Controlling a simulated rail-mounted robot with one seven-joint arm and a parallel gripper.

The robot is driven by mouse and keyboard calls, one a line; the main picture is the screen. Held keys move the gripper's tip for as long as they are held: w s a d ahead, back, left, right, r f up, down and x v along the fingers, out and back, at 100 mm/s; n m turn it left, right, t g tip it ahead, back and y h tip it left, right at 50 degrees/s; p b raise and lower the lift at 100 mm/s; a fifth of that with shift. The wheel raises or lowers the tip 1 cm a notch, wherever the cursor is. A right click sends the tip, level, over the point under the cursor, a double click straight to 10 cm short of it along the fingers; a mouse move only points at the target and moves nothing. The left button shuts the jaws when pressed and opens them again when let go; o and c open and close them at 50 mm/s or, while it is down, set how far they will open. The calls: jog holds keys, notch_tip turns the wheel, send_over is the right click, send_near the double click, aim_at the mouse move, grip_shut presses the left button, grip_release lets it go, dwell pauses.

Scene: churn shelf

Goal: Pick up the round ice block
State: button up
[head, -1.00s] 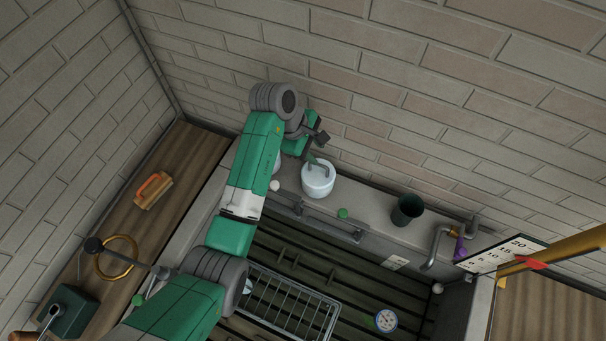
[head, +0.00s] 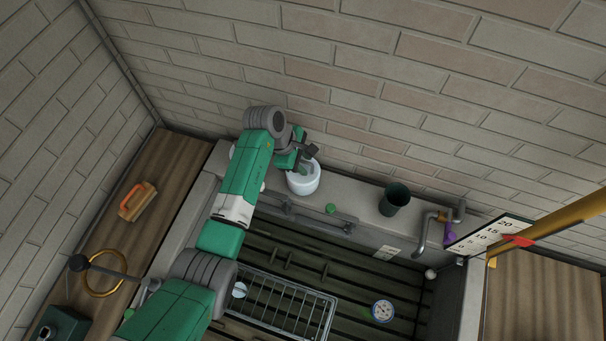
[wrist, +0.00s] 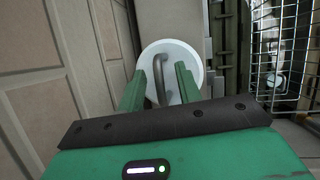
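A white round block with a grey loop handle (head: 303,182), which looks like the round ice block, stands on the grey ledge by the back wall. In the wrist view the same white block (wrist: 194,92) shows its round top and upright handle. My gripper (wrist: 160,70) is open, with one green finger on each side of the handle. It is empty, and I cannot tell whether the fingers touch the handle or top. In the head view my gripper (head: 301,165) is just above the block, and its fingers partly hide the block's top.
A dark green cup (head: 395,199) stands farther right on the ledge (head: 362,208), near a grey pipe (head: 424,235). A wire rack (head: 285,302) and a round dial (head: 382,310) lie in the slatted basin below. An orange-handled brush (head: 138,201) is on the left wooden counter.

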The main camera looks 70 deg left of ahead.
jog(key=shift+c, duration=0.2)
grip_shut()
jog(key=shift+r, duration=0.1)
dwell(1.0)
